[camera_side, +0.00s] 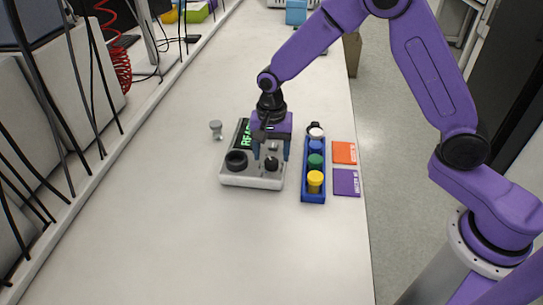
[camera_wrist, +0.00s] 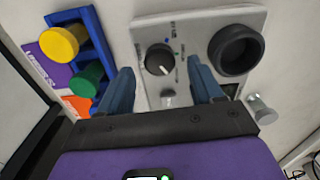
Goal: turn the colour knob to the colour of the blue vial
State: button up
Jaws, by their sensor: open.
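The colour knob (camera_side: 271,163) is a round black dial on the right of a grey reactor box (camera_side: 238,180). In the wrist view the knob (camera_wrist: 159,59) has a white pointer line aimed to the lower right, and a small blue mark sits just above it. The blue vial (camera_side: 315,147) stands upright in the blue rack (camera_side: 305,190), between a green vial (camera_side: 315,161) and a white-topped one (camera_side: 316,132). My gripper (camera_side: 271,156) is open over the box. In the wrist view its fingers (camera_wrist: 160,68) are on either side of the knob, apart from it.
A black ring-shaped socket (camera_side: 236,161) is on the box's left, with a green-lettered display (camera_side: 245,134) behind. A small lever (camera_wrist: 168,96) is near the knob. A yellow vial (camera_side: 315,180), orange card (camera_side: 344,152), purple card (camera_side: 346,182) and silver piece (camera_side: 216,128) surround. The front bench is clear.

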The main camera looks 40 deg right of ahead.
jog(key=shift+f, duration=1.05)
jog(key=c, duration=1.1)
